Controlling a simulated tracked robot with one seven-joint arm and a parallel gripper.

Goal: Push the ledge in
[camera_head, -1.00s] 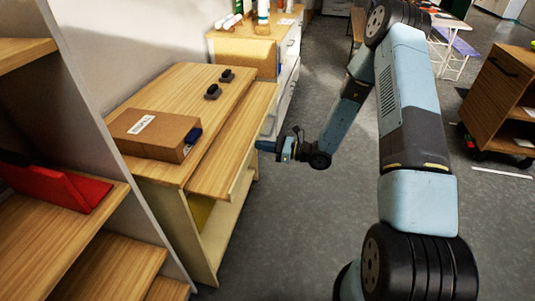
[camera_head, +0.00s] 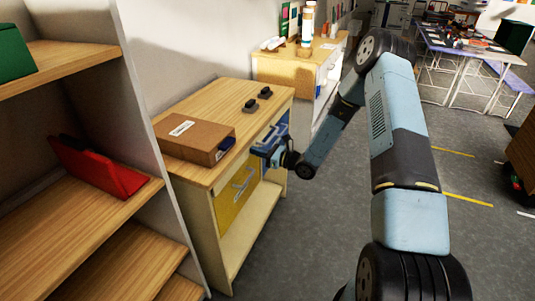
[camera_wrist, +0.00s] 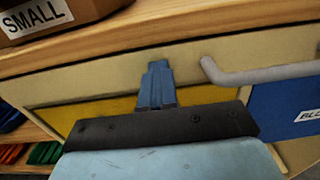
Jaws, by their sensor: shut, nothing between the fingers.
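The ledge (camera_wrist: 105,72) shows in the wrist view as a cream front strip with a grey bar handle (camera_wrist: 255,75), under the wooden top of the cabinet (camera_head: 225,103). In the head view no board stands out past the cabinet's top, and my gripper hides part of the front. My gripper (camera_head: 264,152) is shut and empty at the cabinet front. In the wrist view its blue fingertips (camera_wrist: 157,66) are at the cream strip, left of the handle. I cannot tell whether they touch it.
A cardboard box (camera_head: 190,137) labelled SMALL and two small dark objects (camera_head: 257,99) are on the cabinet top. Below the strip are a yellow panel (camera_wrist: 75,110) and a blue one (camera_wrist: 285,105). A shelf unit with a red object (camera_head: 98,168) stands left.

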